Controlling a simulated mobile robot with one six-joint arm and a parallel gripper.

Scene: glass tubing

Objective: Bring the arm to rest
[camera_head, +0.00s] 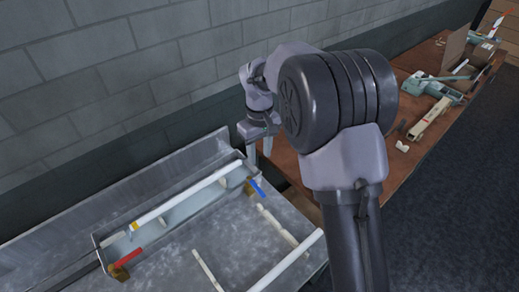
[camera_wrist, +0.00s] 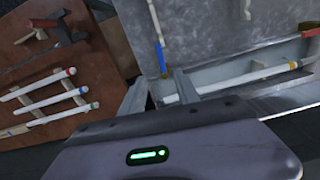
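My gripper (camera_head: 259,150) hangs fingers-down near the back wall, beyond the far right end of the metal tray bench. A long white tube (camera_head: 185,198) lies along the trough on the bench, to the left of and below the gripper. The tube also shows in the wrist view (camera_wrist: 240,82), right of the fingers. My arm reaches across the head view and hides part of the bench and the table behind it.
The metal bench (camera_head: 225,240) carries a blue-handled valve (camera_head: 256,188), a red-handled valve (camera_head: 128,255) and other pale rods. A brown wooden table (camera_head: 400,150) stands on the right with tools. Several capped tubes (camera_wrist: 45,90) lie on a rack in the wrist view. The wall is close behind.

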